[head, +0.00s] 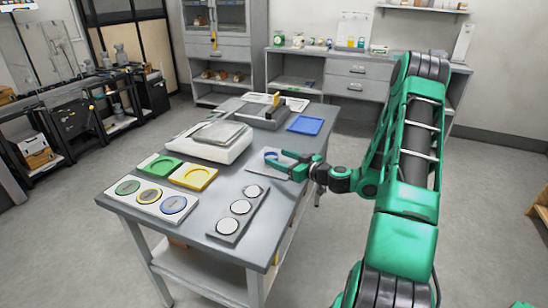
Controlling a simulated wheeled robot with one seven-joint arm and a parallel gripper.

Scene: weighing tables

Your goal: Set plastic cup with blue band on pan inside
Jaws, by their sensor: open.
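A small white thing with a blue band (271,155), which looks like the plastic cup, is on a light mat (256,168) near the right edge of the grey table. My gripper (279,162) is open and reaches in from the right, with its fingers right by this cup. I cannot tell whether the fingers touch it or stand around it. A white weighing scale with a grey pan (222,133) stands left of and behind the gripper. The pan looks empty.
Green (159,166) and yellow (194,177) trays stand in front of the scale. A blue tray (305,125) and a dark device (262,114) are farther back.

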